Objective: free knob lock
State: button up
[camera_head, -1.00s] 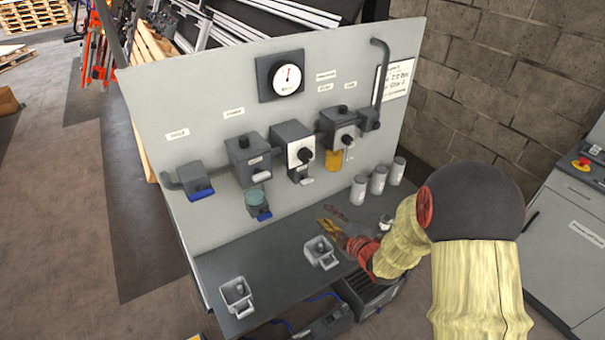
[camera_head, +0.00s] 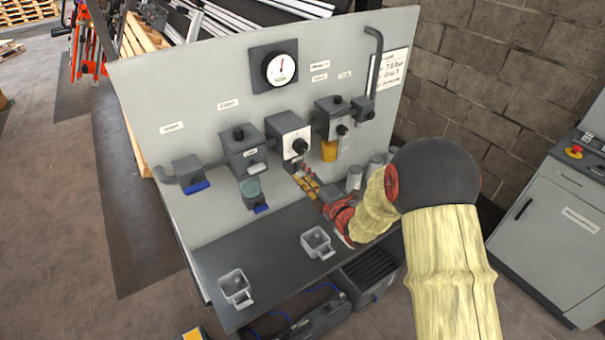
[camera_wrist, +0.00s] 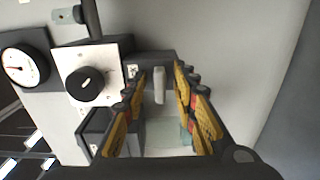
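The black knob (camera_head: 299,146) sits on a white plate on the front of the middle grey unit (camera_head: 287,128). It also shows in the wrist view (camera_wrist: 86,83), with a light mark on its face. Below it on the panel, a pale tab (camera_wrist: 159,84) sticks out of a dark block (camera_wrist: 150,65); it could be the lock. My gripper (camera_head: 304,182) is just below the knob unit. In the wrist view its yellow-padded fingers (camera_wrist: 164,105) are apart, with the tab between them. I see gaps beside the tab. In the head view my gripper hides the tab.
A gauge (camera_head: 281,70) is above the knob. A unit with a teal bowl (camera_head: 251,189) is to the left and one with a yellow bowl (camera_head: 328,150) to the right. Grey canisters (camera_head: 355,178) stand close beside my gripper. Two cups (camera_head: 317,242) sit on the bench (camera_head: 252,252).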

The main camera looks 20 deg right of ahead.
jog(key=shift+w, duration=0.1)
jog(key=shift+c, duration=0.9)
grip_shut()
